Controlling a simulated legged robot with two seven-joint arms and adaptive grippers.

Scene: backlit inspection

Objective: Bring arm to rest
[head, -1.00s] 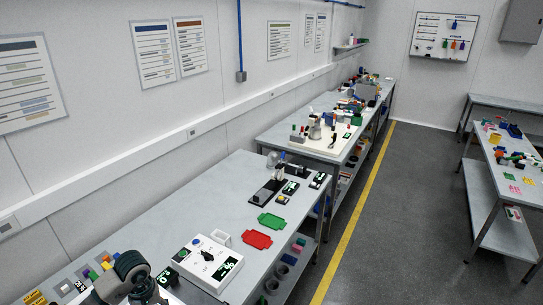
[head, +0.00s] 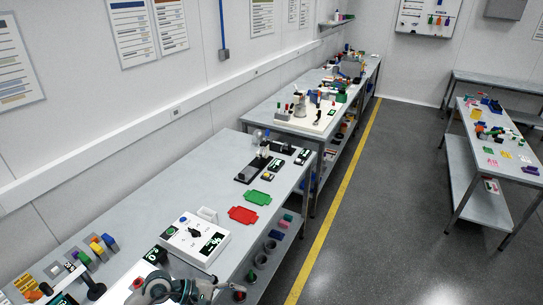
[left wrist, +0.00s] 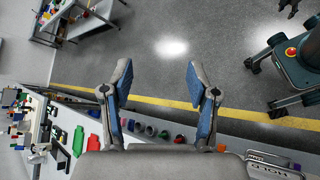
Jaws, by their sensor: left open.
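My left gripper (left wrist: 160,75) shows in the left wrist view with its two blue-padded fingers spread wide apart. Nothing is between them; grey floor shows through the gap. In the head view, part of my left arm shows at the bottom edge, over the near end of the workbench (head: 120,217). I cannot make out its fingers there. My right gripper is not clearly seen in either view.
A yellow floor line (head: 335,200) runs beside the bench. Open floor separates it from the right table (head: 462,160).

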